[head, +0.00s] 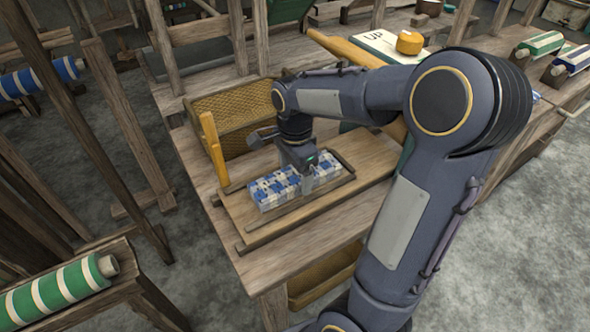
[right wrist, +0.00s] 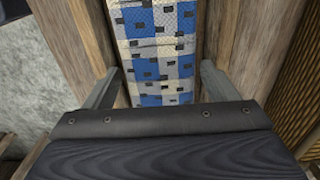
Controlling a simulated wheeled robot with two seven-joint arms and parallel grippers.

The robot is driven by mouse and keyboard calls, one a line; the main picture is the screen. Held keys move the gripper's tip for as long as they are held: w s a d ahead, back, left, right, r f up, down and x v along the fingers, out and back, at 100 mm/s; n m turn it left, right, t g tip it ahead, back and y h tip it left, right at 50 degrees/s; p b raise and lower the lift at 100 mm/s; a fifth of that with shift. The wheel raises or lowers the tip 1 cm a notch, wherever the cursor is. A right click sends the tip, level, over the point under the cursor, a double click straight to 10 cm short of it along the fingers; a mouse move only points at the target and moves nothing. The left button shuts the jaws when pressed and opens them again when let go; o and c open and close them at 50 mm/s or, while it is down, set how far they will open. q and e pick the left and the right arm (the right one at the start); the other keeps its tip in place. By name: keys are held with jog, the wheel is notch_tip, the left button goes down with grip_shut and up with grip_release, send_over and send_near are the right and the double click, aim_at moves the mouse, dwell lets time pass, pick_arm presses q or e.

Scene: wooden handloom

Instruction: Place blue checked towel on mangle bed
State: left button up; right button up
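The blue checked towel (head: 282,187), a folded blue, white and grey block, lies on the mangle bed (head: 345,158), a wooden board with raised side rails on the table. In the right wrist view the towel (right wrist: 157,50) runs away from me between the fingers. My right gripper (head: 308,180) is low over the towel's right part. Its fingers stand wide apart, one on each side of the towel, and wood shows between the towel and the right finger. The left finger is close to the towel's edge; contact is unclear. My left gripper is not in view.
A wicker basket (head: 232,112) stands behind the bed, with an upright yellow wooden piece (head: 212,146) at the bed's left. A yellow round object (head: 410,42) sits on a board marked UP. Striped rolls (head: 540,44) lie at the far right. Loom posts crowd the left.

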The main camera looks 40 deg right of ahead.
aim_at(295, 175)
jog(key=shift+o, duration=0.7)
jog(key=shift+r, duration=0.1)
jog(key=shift+r, duration=0.25)
notch_tip(295, 175, up, 11)
jog(key=p, duration=0.3)
jog(key=s+a+f+n+t+y, duration=0.2)
jog(key=s+a+n, duration=0.4)
jog(key=s+n, duration=0.1)
jog(key=s+a+f+n+t+y, duration=0.1)
jog(key=s+a+f+n+t, duration=0.2)
jog(key=s+a+n, duration=0.3)
jog(key=s+n, duration=0.2)
jog(key=n, duration=0.2)
jog(key=shift+s+f+n+t+y, duration=0.15)
jog(key=shift+s+n+t+y, duration=0.15)
jog(key=shift+y, duration=0.1)
jog(key=shift+a, duration=0.1)
